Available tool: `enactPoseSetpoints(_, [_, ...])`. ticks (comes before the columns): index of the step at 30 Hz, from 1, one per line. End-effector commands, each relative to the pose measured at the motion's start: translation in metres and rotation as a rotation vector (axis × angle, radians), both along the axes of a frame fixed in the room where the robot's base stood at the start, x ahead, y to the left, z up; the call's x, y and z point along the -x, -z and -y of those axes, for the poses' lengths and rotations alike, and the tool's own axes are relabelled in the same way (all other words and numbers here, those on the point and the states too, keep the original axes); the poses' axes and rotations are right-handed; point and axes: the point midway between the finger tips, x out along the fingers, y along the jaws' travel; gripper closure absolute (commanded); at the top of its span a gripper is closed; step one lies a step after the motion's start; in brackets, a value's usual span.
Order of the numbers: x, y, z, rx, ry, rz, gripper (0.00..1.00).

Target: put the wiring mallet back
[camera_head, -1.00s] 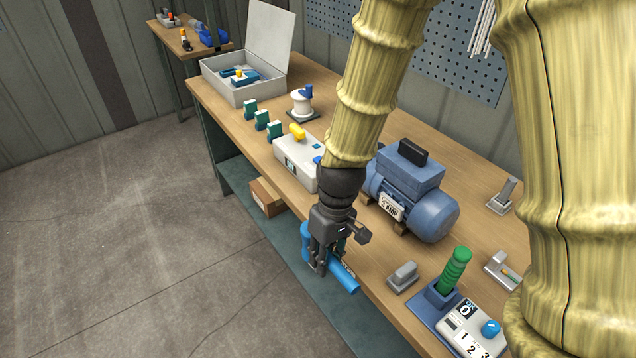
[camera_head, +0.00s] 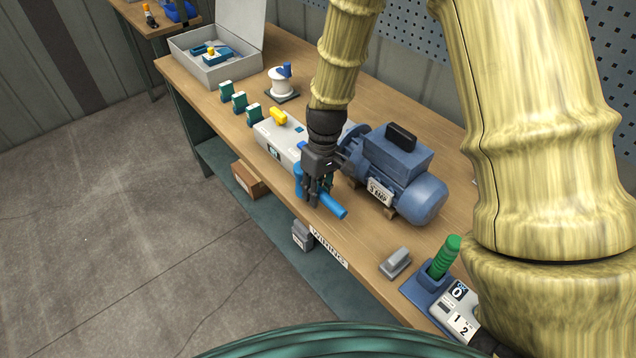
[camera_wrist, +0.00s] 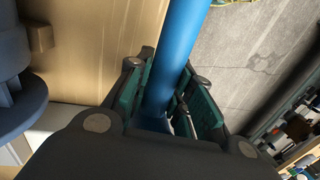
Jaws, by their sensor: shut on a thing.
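The wiring mallet (camera_head: 332,206) is blue. My gripper (camera_head: 315,198) is shut on it, and part of it shows on each side of the fingers. In the head view it is near the bench's front edge, between the white box and the motor; whether it touches the bench I cannot tell. In the wrist view the blue shaft (camera_wrist: 178,50) runs up from between the green-padded fingers (camera_wrist: 165,100).
A blue motor (camera_head: 400,170) stands close right of my gripper, and a white box (camera_head: 277,138) close left. A grey block (camera_head: 396,262) and a blue stand with a green handle (camera_head: 444,257) are toward the near end. Open floor lies left of the bench.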

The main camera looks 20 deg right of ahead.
Motion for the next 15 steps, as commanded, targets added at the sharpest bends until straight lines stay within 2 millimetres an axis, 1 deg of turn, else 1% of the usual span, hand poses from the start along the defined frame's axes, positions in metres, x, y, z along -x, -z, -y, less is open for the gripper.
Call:
enactPoseSetpoints(1, [-0.009,-0.002,0.005,0.0,0.001,0.001,1.0])
enactPoseSetpoints(3, [-0.02,-0.001,0.011,0.001,0.002,0.001,1.0])
enactPoseSetpoints(6, [-0.032,0.001,0.016,0.0,-0.001,0.0,1.0])
enactPoseSetpoints(10, [-0.041,0.003,0.02,0.0,-0.001,0.001,1.0])
enactPoseSetpoints(15, [-0.042,0.007,0.021,-0.001,-0.002,-0.001,1.0])
